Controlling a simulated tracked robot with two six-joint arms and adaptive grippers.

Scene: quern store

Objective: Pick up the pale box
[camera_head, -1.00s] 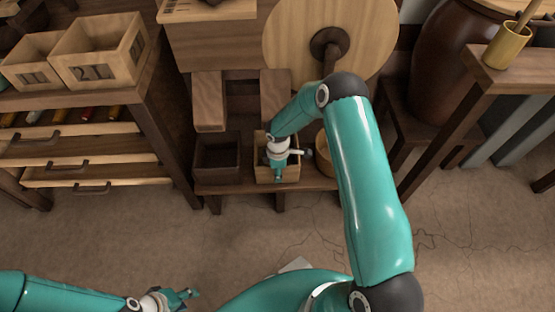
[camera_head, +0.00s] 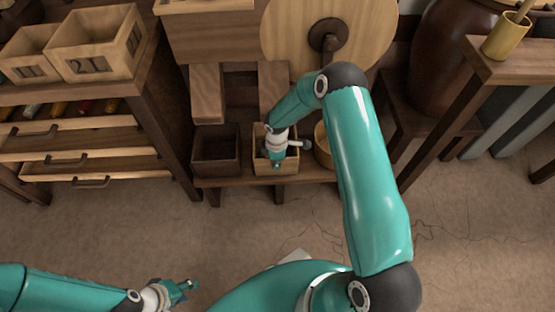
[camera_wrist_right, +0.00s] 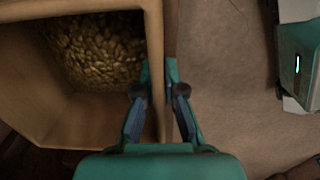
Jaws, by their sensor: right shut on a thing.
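The pale box (camera_head: 290,167) is an open wooden box on a low shelf, between a dark box and a round tub. My right gripper (camera_head: 277,163) reaches down to its front side. In the right wrist view, my right gripper (camera_wrist_right: 160,92) has one finger on each side of the box's wall (camera_wrist_right: 153,45) and is shut on it. A golden-brown, grainy filling (camera_wrist_right: 95,50) lies inside the box. My left gripper (camera_head: 184,288) is at the lower left, above the floor and far from the box; its finger opening is too small to judge.
A dark box (camera_head: 215,153) stands left of the pale box and a round tub (camera_head: 323,148) right of it, partly behind my right arm. A drawer cabinet (camera_head: 85,150) is at left, a wooden table (camera_head: 490,75) at right. The floor (camera_head: 180,235) in front is mostly clear.

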